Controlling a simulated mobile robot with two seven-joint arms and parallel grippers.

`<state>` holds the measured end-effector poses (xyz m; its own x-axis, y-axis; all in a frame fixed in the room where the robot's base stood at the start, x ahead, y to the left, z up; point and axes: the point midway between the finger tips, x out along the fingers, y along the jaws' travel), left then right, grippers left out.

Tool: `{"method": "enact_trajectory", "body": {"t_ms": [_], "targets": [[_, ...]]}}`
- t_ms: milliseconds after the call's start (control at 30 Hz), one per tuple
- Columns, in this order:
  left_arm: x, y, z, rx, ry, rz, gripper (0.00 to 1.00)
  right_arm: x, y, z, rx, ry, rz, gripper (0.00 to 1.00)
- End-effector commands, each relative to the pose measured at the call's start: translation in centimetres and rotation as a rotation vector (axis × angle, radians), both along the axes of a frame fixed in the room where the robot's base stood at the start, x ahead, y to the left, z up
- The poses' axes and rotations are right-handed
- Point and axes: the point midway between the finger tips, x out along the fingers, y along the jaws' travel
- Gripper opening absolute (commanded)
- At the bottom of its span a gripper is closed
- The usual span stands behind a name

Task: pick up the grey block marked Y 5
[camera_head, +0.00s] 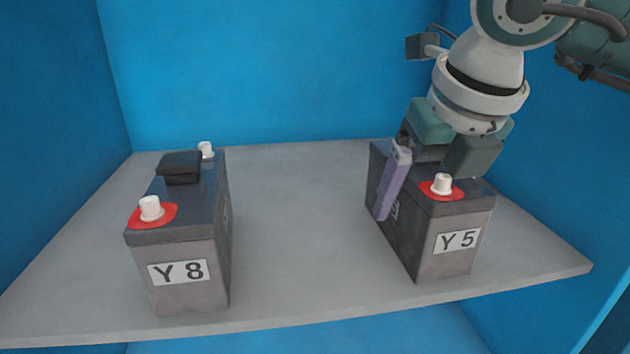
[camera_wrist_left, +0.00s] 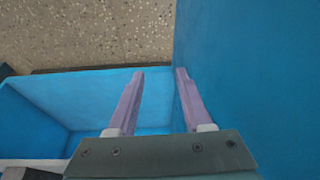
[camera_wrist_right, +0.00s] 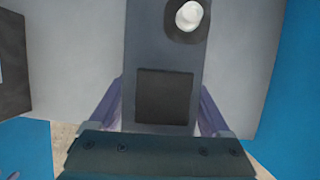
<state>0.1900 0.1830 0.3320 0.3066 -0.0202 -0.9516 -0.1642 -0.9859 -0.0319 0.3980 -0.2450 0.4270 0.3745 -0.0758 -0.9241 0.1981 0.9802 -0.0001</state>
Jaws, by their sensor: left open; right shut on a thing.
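The grey block marked Y 5 (camera_head: 455,262) stands upright at the right of the grey shelf, with a dark top and a white post on a red patch. My right gripper (camera_head: 420,195) comes down over it from above. One purple finger lies along its left side; the other is hidden behind it. The right wrist view shows the block's top (camera_wrist_right: 150,35) between both fingers, so the gripper is shut on it. Whether its base touches the shelf is hard to tell. My left gripper (camera_wrist_left: 160,72) is open and empty, away from the shelf blocks.
A similar block marked Y 8 (camera_head: 180,295) stands at the left of the shelf (camera_head: 300,240), with a wide clear stretch between the two. Blue walls (camera_head: 250,70) close the back and sides. The left wrist view shows speckled floor (camera_wrist_left: 80,30) and a blue wall close on the right.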

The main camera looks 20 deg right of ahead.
Motion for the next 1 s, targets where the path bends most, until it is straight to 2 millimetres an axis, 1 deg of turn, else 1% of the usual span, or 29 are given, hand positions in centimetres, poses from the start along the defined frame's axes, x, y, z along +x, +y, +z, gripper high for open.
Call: {"method": "enact_trajectory", "body": {"t_ms": [33,67,400,467,867,1000], "targets": [[-0.01,0.0,-0.01,0.0,0.0,0.0,0.5,0.02,-0.02,0.0,0.0,-0.001,0.0,0.47],[-0.01,0.0,-0.01,0.0,0.0,0.0,0.5,0.01,-0.02,0.01,0.0,-0.001,0.0,0.44],[-0.01,0.02,-0.01,0.001,0.0,-0.001,0.5,0.03,-0.03,0.0,-0.001,-0.002,0.0,0.06],[-0.02,0.04,-0.02,0.001,0.001,-0.001,0.5,0.03,-0.03,0.0,-0.001,-0.002,0.0,0.0],[-0.03,0.12,0.06,0.004,0.0,-0.003,0.5,0.19,-0.02,0.33,0.001,-0.009,-0.001,0.0],[-0.03,0.12,0.51,0.004,0.0,-0.003,0.5,0.19,-0.02,0.8,0.001,-0.009,-0.001,0.0]]}}
